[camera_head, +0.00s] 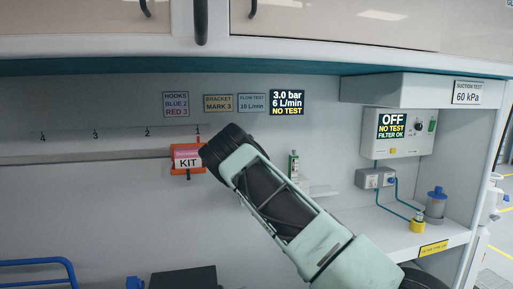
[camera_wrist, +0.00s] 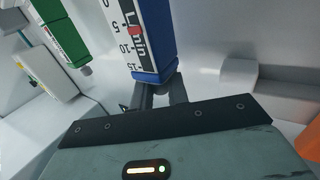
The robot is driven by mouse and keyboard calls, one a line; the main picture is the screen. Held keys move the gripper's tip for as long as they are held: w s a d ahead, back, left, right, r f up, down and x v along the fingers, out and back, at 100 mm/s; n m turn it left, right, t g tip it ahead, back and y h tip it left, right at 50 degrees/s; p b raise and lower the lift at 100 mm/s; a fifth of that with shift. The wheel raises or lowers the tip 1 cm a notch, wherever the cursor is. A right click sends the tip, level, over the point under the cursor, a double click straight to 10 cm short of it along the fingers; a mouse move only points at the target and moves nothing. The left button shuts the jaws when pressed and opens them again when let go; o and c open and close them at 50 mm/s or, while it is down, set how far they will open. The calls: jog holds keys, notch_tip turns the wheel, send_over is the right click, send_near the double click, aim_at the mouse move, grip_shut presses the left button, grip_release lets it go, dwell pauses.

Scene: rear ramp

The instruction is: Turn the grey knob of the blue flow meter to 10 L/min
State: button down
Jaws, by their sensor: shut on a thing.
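The blue flow meter (camera_wrist: 148,40) hangs at the top middle of the wrist view. Its white L/min scale carries 0, 5, 10 and 15, and a red float shows close to the 5. My gripper (camera_wrist: 161,90) is shut at the meter's blue lower end, with dark fingers around the place of the grey knob. The knob itself is hidden or cannot be told from the fingers. In the head view my arm hides the meter and the fingertips. The wall display (camera_head: 287,102) there reads 3.0 bar, 6 L/min, NO TEST. A sign (camera_head: 252,103) beside it reads FLOW TEST 10 L/min.
A green device (camera_wrist: 60,32) hangs left of the meter in the wrist view. An orange KIT holder (camera_head: 187,172) is left of my wrist in the head view. A suction unit (camera_head: 398,130) and a shelf with a jar (camera_head: 435,205) are at the right.

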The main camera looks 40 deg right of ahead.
jog(key=shift+r+m+g+h+p, duration=0.35)
jog(key=shift+m+g+p, duration=0.25)
jog(key=shift+g+p, duration=0.25)
jog(key=m+g, duration=0.1)
jog(key=g, duration=0.1)
jog(key=shift+d+f+m+g+h+p, duration=0.1)
jog(key=shift+f+m+g+h+p, duration=0.2)
jog(key=shift+m+g+h, duration=0.1)
jog(key=shift+f+m+g+b, duration=0.1)
jog(key=shift+m+g+b, duration=0.3)
jog(key=shift+m+g, duration=0.6)
jog(key=shift+g, duration=0.85)
jog(key=c, duration=1.4)
grip_release()
jog(key=shift+r+b, duration=0.25)
jog(key=shift+b, duration=0.05)
notch_tip(320, 180, up, 10)
jog(key=shift+f+b, duration=0.1)
jog(key=shift+b, duration=0.8)
